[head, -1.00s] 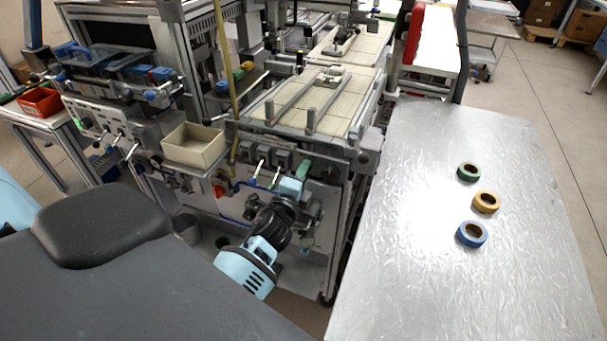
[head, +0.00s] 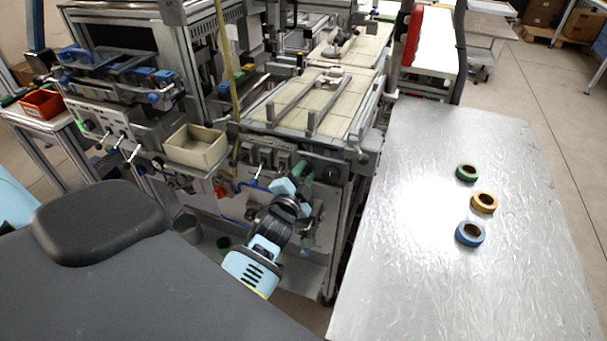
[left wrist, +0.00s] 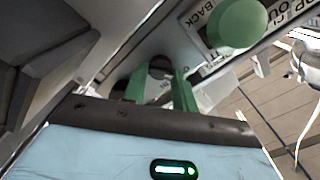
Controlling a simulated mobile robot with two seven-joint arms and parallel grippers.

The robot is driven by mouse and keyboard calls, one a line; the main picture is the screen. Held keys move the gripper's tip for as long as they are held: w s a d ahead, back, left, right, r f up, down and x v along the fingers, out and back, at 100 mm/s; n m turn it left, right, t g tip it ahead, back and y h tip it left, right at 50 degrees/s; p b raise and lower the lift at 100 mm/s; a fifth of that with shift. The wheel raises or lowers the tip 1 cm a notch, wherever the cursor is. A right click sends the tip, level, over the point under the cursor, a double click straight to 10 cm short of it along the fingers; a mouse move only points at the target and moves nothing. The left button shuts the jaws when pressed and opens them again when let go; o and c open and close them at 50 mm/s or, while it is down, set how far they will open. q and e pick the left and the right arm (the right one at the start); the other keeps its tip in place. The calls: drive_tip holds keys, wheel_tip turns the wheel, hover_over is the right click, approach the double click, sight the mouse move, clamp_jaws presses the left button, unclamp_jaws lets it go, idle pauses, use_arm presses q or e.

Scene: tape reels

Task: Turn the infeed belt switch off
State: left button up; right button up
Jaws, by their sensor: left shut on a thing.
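The row of switches sits on the front panel of the belt machine (head: 300,158). One pale lever (head: 257,172) shows there, and the panel right of it is partly covered by my left gripper (head: 287,184). In the left wrist view the two green fingers of my left gripper (left wrist: 160,88) stand on either side of a dark, rounded switch part (left wrist: 160,66); the gripper is shut on it. A large green ball knob (left wrist: 238,22) is close by, beside a label with partly hidden words, one reading BACK. I cannot read which switch is held. My right gripper is not in view.
A beige bin (head: 196,147) is fixed left of the switches. A metal table (head: 400,250) with green (head: 467,173), yellow (head: 484,202) and blue (head: 470,233) tape reels stands to the right. A red bin (head: 42,104) is at far left.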

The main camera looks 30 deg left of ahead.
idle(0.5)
use_arm(q)
drive_tip(key=o, duration=1)
drive_tip(key=shift+c, duration=0.2)
drive_tip(key=shift+s, duration=0.1)
drive_tip(key=v, duration=0.6)
drive_tip(key=shift+s+f, duration=0.1)
drive_tip(key=shift+s, duration=0.2)
drive_tip(key=shift+s+d, duration=0.15)
drive_tip(key=shift+s, duration=0.4)
